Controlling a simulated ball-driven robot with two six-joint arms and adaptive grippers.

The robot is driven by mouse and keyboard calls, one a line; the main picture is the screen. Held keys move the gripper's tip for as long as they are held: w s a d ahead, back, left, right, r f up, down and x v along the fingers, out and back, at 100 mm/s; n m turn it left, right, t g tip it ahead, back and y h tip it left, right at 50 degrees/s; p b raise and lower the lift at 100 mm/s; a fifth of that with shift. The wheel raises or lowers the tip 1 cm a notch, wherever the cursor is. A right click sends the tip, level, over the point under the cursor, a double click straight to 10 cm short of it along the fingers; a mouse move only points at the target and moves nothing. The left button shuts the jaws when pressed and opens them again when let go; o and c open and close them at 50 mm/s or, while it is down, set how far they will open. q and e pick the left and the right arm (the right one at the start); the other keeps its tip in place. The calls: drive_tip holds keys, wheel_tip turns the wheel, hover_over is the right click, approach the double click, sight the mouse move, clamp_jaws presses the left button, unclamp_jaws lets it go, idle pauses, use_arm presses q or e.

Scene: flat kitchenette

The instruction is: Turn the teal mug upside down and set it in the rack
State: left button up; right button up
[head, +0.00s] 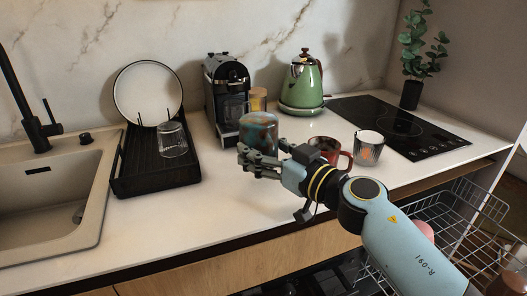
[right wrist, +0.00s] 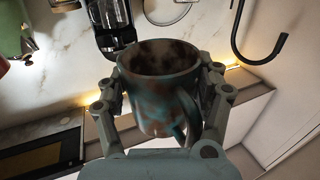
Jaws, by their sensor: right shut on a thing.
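The teal mug (head: 259,128), mottled with brown, is held in the air above the counter in front of the coffee machine. My right gripper (head: 262,160) is shut on it. In the right wrist view, whose picture is upside down, the fingers (right wrist: 160,105) grip the mug (right wrist: 155,88) from both sides. The mug's open mouth points to the top of that picture, so it faces down in the room; its handle shows toward the palm. The black rack (head: 153,184) stands left of the mug, holding a white plate (head: 148,92) and a clear glass (head: 173,140). My left gripper is not seen.
The sink (head: 50,205) lies left of the rack. The coffee machine (head: 226,85) and green kettle (head: 301,82) stand at the back. A red mug (head: 327,146) and a patterned cup (head: 369,147) stand right of my gripper. The counter in front of the rack is clear.

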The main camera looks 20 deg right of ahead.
drive_tip(key=b, duration=0.5)
hover_over(267, 200)
drive_tip(key=w, duration=0.1)
drive_tip(key=f, duration=0.5)
drive_tip(key=shift+a, duration=0.25)
drive_tip(key=shift+f+b, duration=1.55)
drive_tip(key=shift+f, duration=0.6)
drive_tip(key=o, duration=1.5)
drive_tip(key=shift+s+f, duration=0.1)
drive_tip(key=shift+s+d, duration=0.2)
drive_tip(key=shift+s, duration=0.15)
drive_tip(key=v, duration=1.1)
